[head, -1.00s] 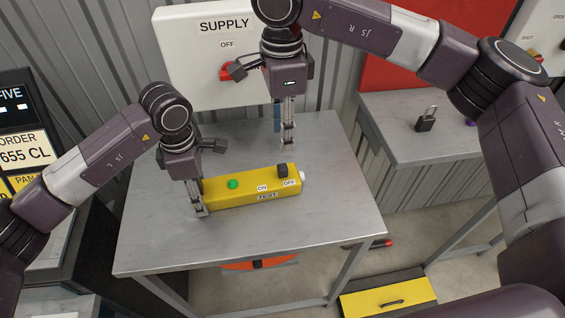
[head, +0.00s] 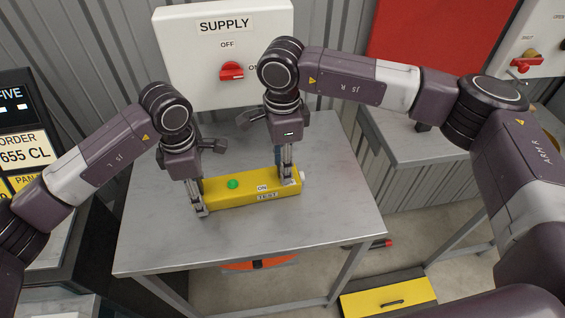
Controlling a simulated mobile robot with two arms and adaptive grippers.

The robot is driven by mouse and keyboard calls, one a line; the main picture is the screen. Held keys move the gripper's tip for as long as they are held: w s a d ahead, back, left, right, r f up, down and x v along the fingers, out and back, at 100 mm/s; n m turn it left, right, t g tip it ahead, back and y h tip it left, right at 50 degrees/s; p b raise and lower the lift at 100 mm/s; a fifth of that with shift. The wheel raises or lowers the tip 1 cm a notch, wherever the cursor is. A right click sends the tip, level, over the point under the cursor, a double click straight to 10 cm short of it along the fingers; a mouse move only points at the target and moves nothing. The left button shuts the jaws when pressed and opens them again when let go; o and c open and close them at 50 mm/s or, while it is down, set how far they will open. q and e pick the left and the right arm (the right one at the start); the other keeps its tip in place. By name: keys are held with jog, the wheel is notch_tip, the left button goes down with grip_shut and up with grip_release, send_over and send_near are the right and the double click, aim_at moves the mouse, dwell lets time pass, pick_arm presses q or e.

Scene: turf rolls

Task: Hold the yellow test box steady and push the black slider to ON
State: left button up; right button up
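The yellow test box (head: 250,193) lies on the grey table, with a green button (head: 232,184) at its left and ON and TEST labels on it. My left gripper (head: 200,208) is at the box's left end, its fingers down against it and seemingly closed on it. My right gripper (head: 287,178) points down at the box's right part, its fingertips over the spot by the right end. The black slider and the OFF label are hidden behind these fingers. I cannot tell whether the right fingers are apart or touch the slider.
The metal table (head: 330,215) is bare around the box. A white SUPPLY panel (head: 265,85) with a red switch (head: 231,71) stands behind it. A second grey bench (head: 410,150) is at the right. A yellow case (head: 388,297) lies on the floor.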

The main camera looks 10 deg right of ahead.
grip_shut()
jog(key=a, duration=0.5)
jog(key=shift+s+a, duration=0.25)
jog(key=shift+a, duration=0.1)
pick_arm(q)
jog(key=shift+d, duration=0.1)
pick_arm(e)
jog(key=shift+c, duration=0.5)
grip_release()
jog(key=shift+o, duration=0.7)
jog(key=shift+d, duration=0.15)
jog(key=shift+r, duration=0.1)
